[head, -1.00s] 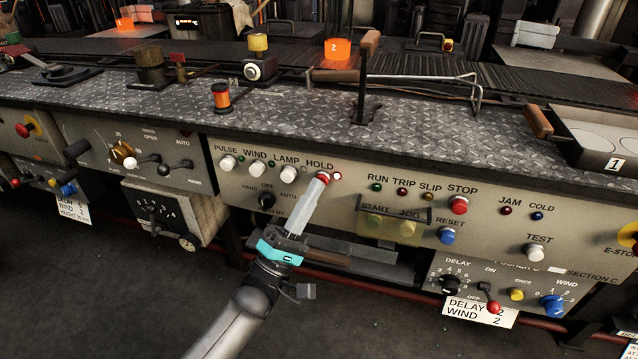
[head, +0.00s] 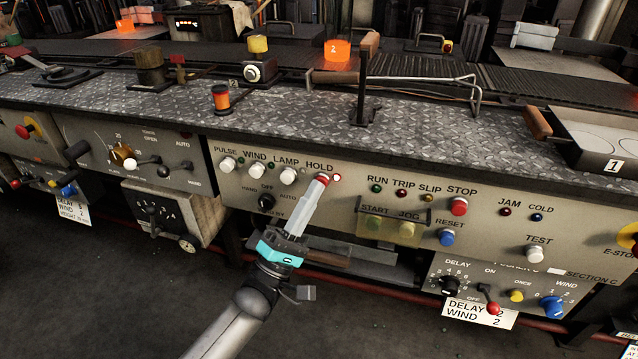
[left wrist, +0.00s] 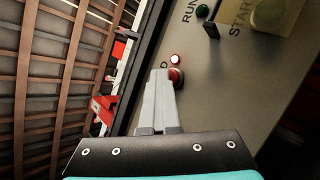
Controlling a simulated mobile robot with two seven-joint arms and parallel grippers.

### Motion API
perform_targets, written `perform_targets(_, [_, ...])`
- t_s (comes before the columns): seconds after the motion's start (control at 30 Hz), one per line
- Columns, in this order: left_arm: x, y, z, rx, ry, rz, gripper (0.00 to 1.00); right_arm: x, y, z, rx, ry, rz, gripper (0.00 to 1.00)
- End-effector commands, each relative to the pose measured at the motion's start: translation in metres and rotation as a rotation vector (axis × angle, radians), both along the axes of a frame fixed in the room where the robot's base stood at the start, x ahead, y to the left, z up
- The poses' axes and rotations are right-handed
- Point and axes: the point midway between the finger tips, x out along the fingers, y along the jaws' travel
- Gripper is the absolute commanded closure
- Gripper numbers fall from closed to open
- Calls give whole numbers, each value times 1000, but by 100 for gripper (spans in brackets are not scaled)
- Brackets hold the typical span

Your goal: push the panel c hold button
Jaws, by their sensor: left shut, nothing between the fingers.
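The red hold button (left wrist: 178,77) sits on the grey panel face, under the HOLD lettering in the head view, where only a bit of its red (head: 323,178) shows past my fingertips. A small lamp (head: 337,177) is just to its right; in the left wrist view the lamp (left wrist: 175,59) looks pale pink and lit. My left gripper (head: 319,184) is shut and empty, its fingers pointing up at the button. In the left wrist view its fingertips (left wrist: 160,74) overlap the button's left edge. I cannot tell whether they press it. My right gripper is not in view.
White pulse (head: 228,164), wind (head: 259,169) and lamp (head: 288,175) buttons stand left of the hold button. A black selector knob (head: 266,202) is below them. A clear yellowish cover (head: 391,228) over START and JOG juts out to the right. A red stop button (head: 459,206) is farther right.

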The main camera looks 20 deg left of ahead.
Motion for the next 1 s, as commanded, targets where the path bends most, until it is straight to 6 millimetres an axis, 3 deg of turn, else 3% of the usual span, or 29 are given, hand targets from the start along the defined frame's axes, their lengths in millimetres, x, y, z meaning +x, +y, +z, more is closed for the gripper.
perform_targets(0.53, [-52,2,-1,2,8,0,100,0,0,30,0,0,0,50])
perform_targets(1.0, [-58,2,-2,2,5,1,100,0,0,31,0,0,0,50])
